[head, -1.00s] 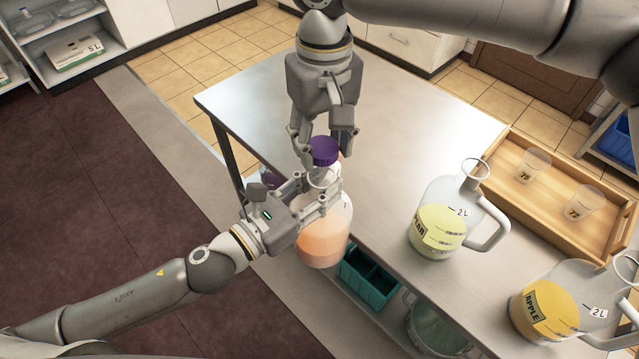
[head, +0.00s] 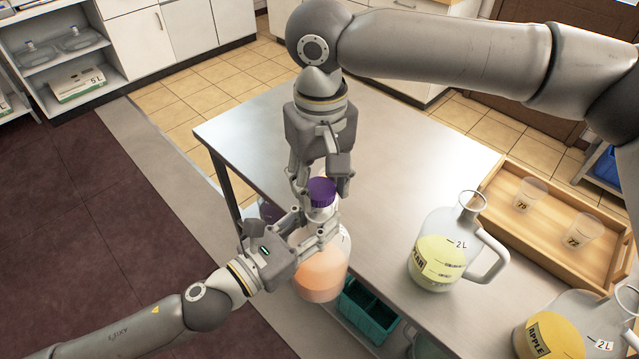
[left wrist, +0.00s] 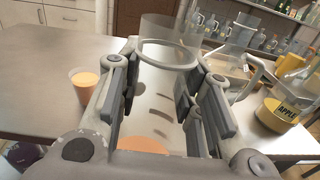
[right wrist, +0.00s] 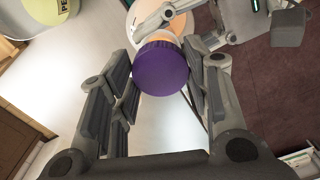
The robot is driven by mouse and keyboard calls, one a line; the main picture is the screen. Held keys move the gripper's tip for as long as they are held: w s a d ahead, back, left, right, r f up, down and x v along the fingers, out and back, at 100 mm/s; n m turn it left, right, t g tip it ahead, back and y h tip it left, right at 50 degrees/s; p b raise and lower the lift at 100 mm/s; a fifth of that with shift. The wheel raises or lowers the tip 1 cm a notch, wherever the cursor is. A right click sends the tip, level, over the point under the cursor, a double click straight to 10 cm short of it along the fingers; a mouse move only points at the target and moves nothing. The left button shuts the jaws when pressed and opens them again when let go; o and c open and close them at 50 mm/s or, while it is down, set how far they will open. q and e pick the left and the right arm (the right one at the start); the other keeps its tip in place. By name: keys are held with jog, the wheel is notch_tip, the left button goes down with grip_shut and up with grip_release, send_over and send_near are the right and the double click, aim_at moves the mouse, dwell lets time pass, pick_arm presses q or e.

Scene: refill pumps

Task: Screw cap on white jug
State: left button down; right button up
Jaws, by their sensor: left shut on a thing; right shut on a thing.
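The purple cap (head: 322,190) is held in my right gripper (head: 322,178), directly above the neck. In the right wrist view the cap (right wrist: 160,68) sits level between the fingertips and hides the mouth. I cannot tell whether cap and neck threads touch.
A jug of yellow liquid (head: 436,272) and an apple jug (head: 548,335) stand to the right. A wooden tray (head: 505,205) holds two clear cups. A cup of orange liquid (left wrist: 88,88) shows in the left wrist view. A teal crate (head: 368,312) is below the table. The table's middle is clear.

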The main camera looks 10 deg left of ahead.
jog(key=shift+f, duration=0.9)
jog(key=shift+f, duration=0.55)
jog(key=m, duration=0.6)
jog(key=shift+a+m, duration=0.1)
jog(key=shift+m, duration=0.2)
jog(key=m, duration=1.2)
jog(key=shift+a, duration=0.1)
jog(key=m, duration=0.4)
jog(key=shift+w, duration=0.1)
